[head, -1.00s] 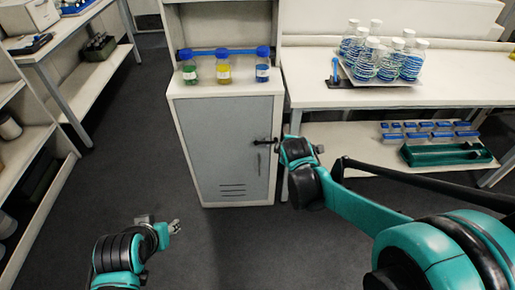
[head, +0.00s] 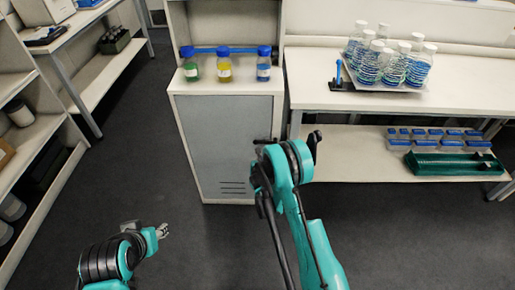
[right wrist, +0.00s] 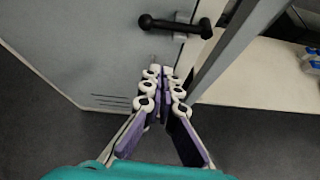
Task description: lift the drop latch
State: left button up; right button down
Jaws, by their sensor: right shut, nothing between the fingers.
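The drop latch is a black bar (right wrist: 175,25) with a rounded knob at its left end. In the right wrist view it lies nearly level across the right edge of the grey cabinet door (right wrist: 80,40). In the head view a bit of the black latch (head: 263,141) shows above my right arm, on the cabinet door (head: 215,140). My right gripper (right wrist: 162,72) is shut and empty, with its tips below the latch in the picture and apart from it. My right arm hides most of that gripper in the head view. My left gripper (head: 162,231) is low at the left, away from the cabinet.
Green, yellow (head: 223,68) and blue bottles stand on the cabinet top. A bench (head: 320,95) at the right carries a rack of bottles (head: 390,65); its lower shelf holds blue-lidded boxes and a green tray (head: 455,164). The floor before the cabinet is clear.

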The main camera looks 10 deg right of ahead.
aim_at(265, 141)
jog(key=shift+a+f+n, duration=0.15)
jog(key=shift+f+n, duration=0.45)
jog(key=shift+f, duration=0.2)
jog(key=shift+w, duration=0.1)
jog(key=b+x, duration=0.2)
jog(key=x, duration=0.9)
notch_tip(265, 141, up, 5)
jog(key=shift+f, duration=0.25)
jog(key=shift+a, duration=0.1)
